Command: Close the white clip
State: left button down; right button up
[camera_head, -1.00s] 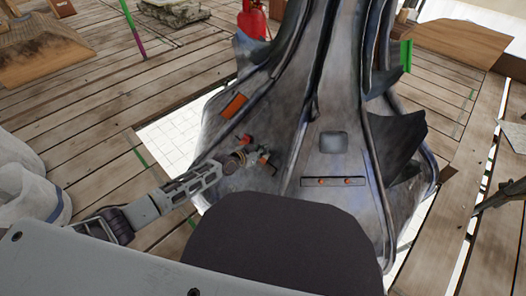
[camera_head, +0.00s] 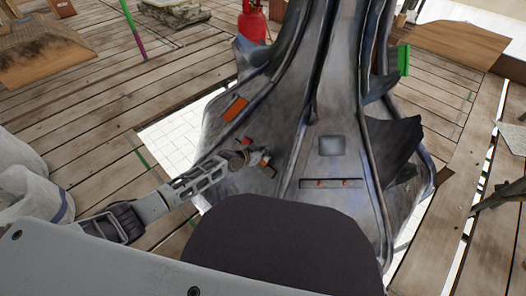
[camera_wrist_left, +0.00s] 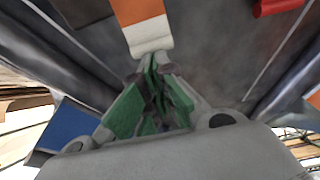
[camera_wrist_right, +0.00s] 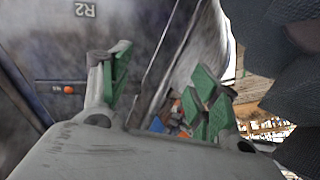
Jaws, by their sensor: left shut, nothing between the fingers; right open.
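The white clip (camera_wrist_left: 151,36) shows in the left wrist view as a pale band across the lower end of an orange strip (camera_wrist_left: 138,10) on the grey metal finial. My left gripper (camera_wrist_left: 155,66) is shut and empty, its green-padded fingertips just below the clip in that view. Whether they touch it I cannot tell. In the head view the left gripper (camera_head: 252,156) is low on the finial, beside a small orange piece; the clip is too small to make out there. My right gripper (camera_wrist_right: 164,80) is open and empty in the right wrist view, in front of the finial.
The grey finial (camera_head: 330,205) flares wide in the middle, with jutting leaves at right. An orange patch (camera_head: 235,108) and a slotted bar (camera_head: 331,183) are on its face. A red cylinder (camera_head: 251,25) stands behind. Plank flooring surrounds it, with an opening around its base.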

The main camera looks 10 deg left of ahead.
pick_arm(q)
jog(key=shift+w+d+g+p, duration=0.15)
jog(key=shift+g+p, duration=0.15)
jog(key=shift+p, duration=0.1)
jog(key=shift+w+d+f+y, duration=0.1)
jog(key=shift+w+y, duration=0.05)
jog(key=shift+y, duration=0.15)
jog(key=shift+w+d+f, duration=0.1)
jog(key=shift+w+f, duration=0.05)
jog(key=shift+f, duration=0.1)
pick_arm(e)
jog(key=shift+s+r, duration=0.1)
jog(key=shift+r, duration=0.3)
